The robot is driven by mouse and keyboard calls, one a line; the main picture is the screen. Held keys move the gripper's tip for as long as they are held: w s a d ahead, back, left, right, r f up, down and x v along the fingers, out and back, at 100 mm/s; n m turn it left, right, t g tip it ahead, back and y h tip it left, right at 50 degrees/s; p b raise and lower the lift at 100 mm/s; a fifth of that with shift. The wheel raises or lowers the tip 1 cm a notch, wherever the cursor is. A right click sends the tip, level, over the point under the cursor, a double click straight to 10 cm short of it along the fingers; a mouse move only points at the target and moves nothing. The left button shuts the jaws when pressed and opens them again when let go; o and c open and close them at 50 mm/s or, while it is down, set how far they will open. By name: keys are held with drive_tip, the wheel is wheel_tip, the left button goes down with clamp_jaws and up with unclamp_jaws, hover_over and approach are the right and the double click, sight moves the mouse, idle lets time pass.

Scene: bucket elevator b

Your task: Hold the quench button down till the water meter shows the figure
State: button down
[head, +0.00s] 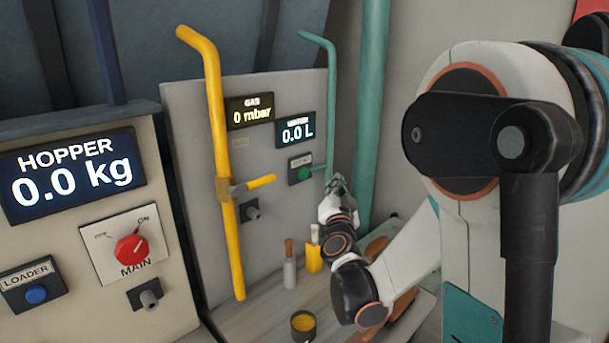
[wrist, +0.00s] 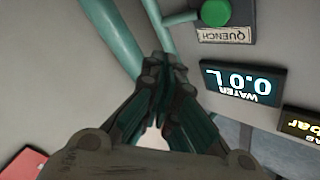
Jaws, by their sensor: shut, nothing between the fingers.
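The green quench button (head: 303,173) sits on a small dark box on the grey panel, below the water meter (head: 295,130), which reads 0.0 L. In the wrist view the button (wrist: 216,12) is at the top edge, partly cut off, above its QUENCH label (wrist: 225,36). The water meter (wrist: 243,84) appears upside down there, also at 0.0 L. My gripper (head: 335,184) is shut and empty, to the right of and slightly below the button. In the wrist view my gripper's fingertips (wrist: 163,58) meet below and left of the button, apart from it.
A teal pipe (head: 329,110) runs down just right of the button. A yellow pipe (head: 222,160) with a handle stands to the left. The gas meter (head: 250,111) reads 0 mbar.

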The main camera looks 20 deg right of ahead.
sight(303, 173)
drive_tip(key=w+a, duration=0.3)
drive_tip(key=w, duration=0.4)
drive_tip(key=shift+w, duration=0.15)
idle(1.4)
drive_tip(key=shift+w+a, duration=0.15)
drive_tip(key=shift+w, duration=0.15)
drive_tip(key=shift+w+a, duration=0.15)
drive_tip(key=shift+w, duration=0.25)
idle(5.1)
